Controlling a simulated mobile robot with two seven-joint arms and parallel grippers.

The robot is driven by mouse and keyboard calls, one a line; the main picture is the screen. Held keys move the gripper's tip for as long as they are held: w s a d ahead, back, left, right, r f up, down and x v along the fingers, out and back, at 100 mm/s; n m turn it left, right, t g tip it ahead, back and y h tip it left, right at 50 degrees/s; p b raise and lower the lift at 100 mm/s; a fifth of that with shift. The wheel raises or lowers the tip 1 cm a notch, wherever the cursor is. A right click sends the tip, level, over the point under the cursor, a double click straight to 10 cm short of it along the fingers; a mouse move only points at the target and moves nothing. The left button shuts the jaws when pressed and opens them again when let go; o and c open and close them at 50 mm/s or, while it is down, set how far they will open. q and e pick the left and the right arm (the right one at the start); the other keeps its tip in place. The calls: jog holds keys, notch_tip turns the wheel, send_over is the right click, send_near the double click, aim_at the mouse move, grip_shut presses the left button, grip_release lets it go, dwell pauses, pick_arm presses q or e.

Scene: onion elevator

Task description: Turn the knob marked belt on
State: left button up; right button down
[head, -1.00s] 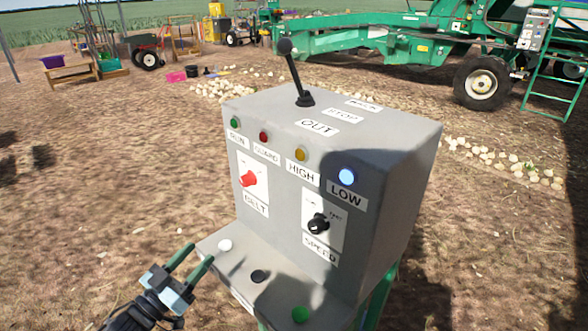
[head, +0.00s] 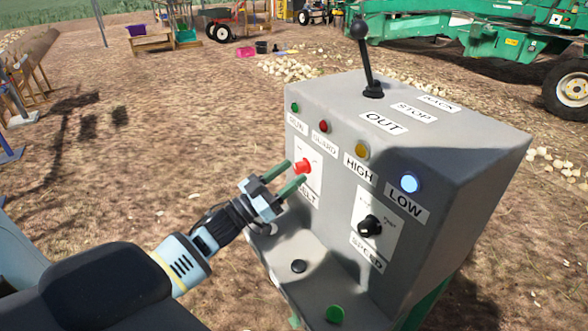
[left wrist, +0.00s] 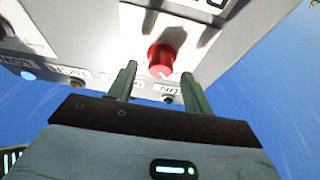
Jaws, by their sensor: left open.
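The red belt knob (head: 302,167) sits on a white plate on the front of the grey control box (head: 450,165), above a label partly hidden by my gripper. My left gripper (head: 292,175) is open, its two green fingers pointing at the knob. In the left wrist view the red knob (left wrist: 161,60) shows just beyond the open fingertips (left wrist: 158,72), in line with the gap between them. I cannot tell whether the fingers touch it. My right gripper is not in view.
The black speed knob (head: 370,226) is to the right. A tall black lever (head: 365,60) stands on top of the box. A blue lamp (head: 410,183) is lit at LOW. A lower ledge carries a black button (head: 299,266) and a green button (head: 335,314).

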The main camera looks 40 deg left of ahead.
pick_arm(q)
jog(key=shift+x, duration=0.85)
jog(key=shift+w+d, duration=0.1)
jog(key=shift+w, duration=0.1)
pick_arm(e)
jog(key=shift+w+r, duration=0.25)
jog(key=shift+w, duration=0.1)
pick_arm(q)
jog(key=c, duration=1)
